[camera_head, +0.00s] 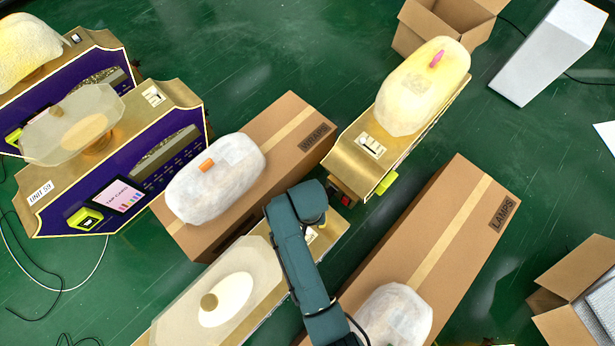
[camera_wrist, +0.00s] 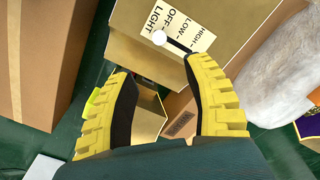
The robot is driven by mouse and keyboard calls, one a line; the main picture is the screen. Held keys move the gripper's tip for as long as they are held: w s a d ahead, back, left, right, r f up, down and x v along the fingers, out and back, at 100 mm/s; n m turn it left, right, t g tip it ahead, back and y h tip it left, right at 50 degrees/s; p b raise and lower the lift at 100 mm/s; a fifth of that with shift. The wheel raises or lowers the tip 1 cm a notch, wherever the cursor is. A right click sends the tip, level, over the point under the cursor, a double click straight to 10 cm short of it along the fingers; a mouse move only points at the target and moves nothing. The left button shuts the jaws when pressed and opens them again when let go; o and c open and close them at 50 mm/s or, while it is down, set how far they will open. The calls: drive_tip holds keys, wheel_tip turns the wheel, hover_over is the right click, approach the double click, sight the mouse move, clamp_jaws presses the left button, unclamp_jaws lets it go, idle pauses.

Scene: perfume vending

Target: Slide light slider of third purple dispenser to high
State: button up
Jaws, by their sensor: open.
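The white slider knob (camera_wrist: 159,38) sits at the OFF end of a short black slot. My gripper (camera_wrist: 158,67) is open and empty, with yellow fingers either side of the panel's edge. The right fingertip is near the slot's HIGH end; contact cannot be told.
Two purple-fronted dispensers (camera_head: 118,190) stand at left. Another gold-topped dispenser (camera_head: 352,178) stands at upper right. The WRAPS box (camera_head: 285,125) and LAMPS box (camera_head: 430,240) flank my arm, each bearing a white wrapped shade. Open cartons stand at right on the green floor.

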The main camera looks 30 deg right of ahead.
wheel_tip(320, 180, down, 12)
drive_tip(key=b, duration=0.5)
drive_tip(key=shift+f+b, duration=0.25)
drive_tip(key=shift+b, duration=0.05)
drive_tip(key=shift+c, duration=0.4)
clamp_jaws()
